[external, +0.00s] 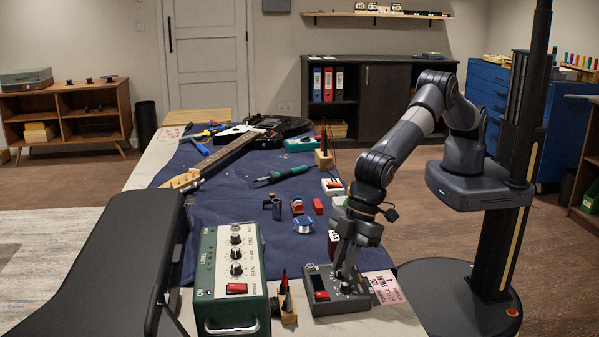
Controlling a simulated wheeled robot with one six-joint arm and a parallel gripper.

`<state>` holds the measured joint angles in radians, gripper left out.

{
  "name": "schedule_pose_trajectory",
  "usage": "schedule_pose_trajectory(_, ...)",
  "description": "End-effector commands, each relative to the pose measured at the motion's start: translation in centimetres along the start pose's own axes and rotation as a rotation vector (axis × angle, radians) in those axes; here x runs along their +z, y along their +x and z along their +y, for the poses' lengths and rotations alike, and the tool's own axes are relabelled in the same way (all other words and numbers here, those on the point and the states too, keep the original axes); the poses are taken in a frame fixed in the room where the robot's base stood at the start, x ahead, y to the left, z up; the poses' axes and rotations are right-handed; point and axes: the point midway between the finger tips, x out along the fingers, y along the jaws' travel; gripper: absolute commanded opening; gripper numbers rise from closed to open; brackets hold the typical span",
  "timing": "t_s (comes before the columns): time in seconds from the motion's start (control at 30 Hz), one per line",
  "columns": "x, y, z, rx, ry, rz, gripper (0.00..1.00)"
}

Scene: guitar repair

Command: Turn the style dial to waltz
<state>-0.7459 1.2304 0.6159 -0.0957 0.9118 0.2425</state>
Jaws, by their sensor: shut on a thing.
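A dark grey box (327,301) with a red switch (321,295) sits at the near right end of the bench. My gripper (345,285) points down onto the right part of its top face and is shut on the style dial there. The fingers cover most of the dial, so I cannot read its pointer or position. A pink card (384,288) with upside-down print lies against the box's right side; its print is too small to read surely.
A green amplifier-like unit (207,279) with several knobs stands to the left, with a small wooden holder (287,309) of tools between it and the box. A guitar (235,150), soldering iron (285,174) and small parts lie on the blue mat (225,206) behind.

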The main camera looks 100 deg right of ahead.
Motion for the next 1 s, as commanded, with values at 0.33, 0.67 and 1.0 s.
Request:
schedule_pose_trajectory(0.33,-0.06,0.17,-0.43,0.124,0.299,0.002,0.00)
schedule_pose_trajectory(0.67,-0.27,0.02,-0.64,0.232,0.560,0.002,0.00)
schedule_pose_trajectory(1.0,-0.32,0.06,-0.77,0.296,0.716,0.001,0.00)
